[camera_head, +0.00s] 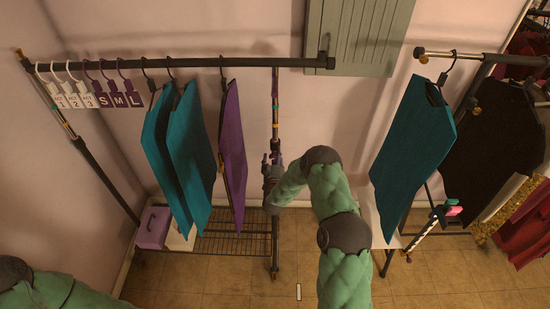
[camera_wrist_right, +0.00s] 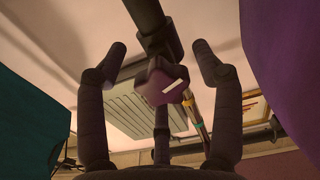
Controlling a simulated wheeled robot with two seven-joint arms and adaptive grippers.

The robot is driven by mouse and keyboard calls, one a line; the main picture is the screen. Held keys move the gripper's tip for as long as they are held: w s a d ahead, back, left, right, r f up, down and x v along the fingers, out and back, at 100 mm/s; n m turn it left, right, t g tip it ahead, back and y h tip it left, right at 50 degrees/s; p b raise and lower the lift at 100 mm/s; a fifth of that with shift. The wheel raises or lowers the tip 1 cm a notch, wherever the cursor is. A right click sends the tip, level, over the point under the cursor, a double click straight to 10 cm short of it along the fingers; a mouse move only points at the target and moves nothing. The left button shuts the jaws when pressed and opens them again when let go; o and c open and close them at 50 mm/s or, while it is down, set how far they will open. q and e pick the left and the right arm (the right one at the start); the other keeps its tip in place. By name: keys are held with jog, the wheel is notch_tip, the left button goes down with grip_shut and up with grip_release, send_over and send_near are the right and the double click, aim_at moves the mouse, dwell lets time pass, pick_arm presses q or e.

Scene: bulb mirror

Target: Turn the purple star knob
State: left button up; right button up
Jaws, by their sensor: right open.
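The purple star knob (camera_wrist_right: 166,80) sits on a dark rail post in the right wrist view. A short white line on its face runs at a slant. My right gripper (camera_wrist_right: 160,46) is open, with one finger on each side of the knob and visible gaps between. In the head view my right gripper (camera_head: 271,172) is at the upright post of the left clothes rack (camera_head: 275,110). The knob is not clearly told apart there. Only a part of my left arm shows at the lower left; its gripper is out of view.
Teal garments (camera_head: 190,150) and a purple garment (camera_head: 232,150) hang left of my right gripper. Another teal garment (camera_head: 412,150) hangs to the right. A purple box (camera_head: 153,227) stands on the rack's lower wire shelf (camera_head: 235,243). The floor in front is mostly clear.

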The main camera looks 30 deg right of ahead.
jog(key=shift+f, duration=0.1)
jog(key=c, duration=1.1)
jog(key=shift+c, duration=0.2)
jog(key=shift+a+f+m+b, duration=0.1)
jog(key=shift+f+m+b, duration=0.15)
jog(key=shift+m+b, duration=0.75)
jog(key=m+b, duration=0.4)
jog(key=b, duration=0.2)
jog(key=m+b, duration=0.5)
jog(key=b, duration=0.1)
jog(key=shift+a+f, duration=0.2)
jog(key=m+b, duration=0.9)
jog(key=b, duration=0.4)
jog(key=shift+w+r+m, duration=0.1)
jog(key=shift+r+m, duration=0.05)
jog(key=shift+m, duration=0.15)
jog(key=shift+a+r+m+b, duration=0.1)
jog(key=shift+r+m+b, duration=0.2)
jog(key=shift+m+b, duration=0.95)
jog(key=shift+n+b, duration=0.25)
jog(key=shift+b, duration=0.05)
jog(key=shift+r, duration=0.15)
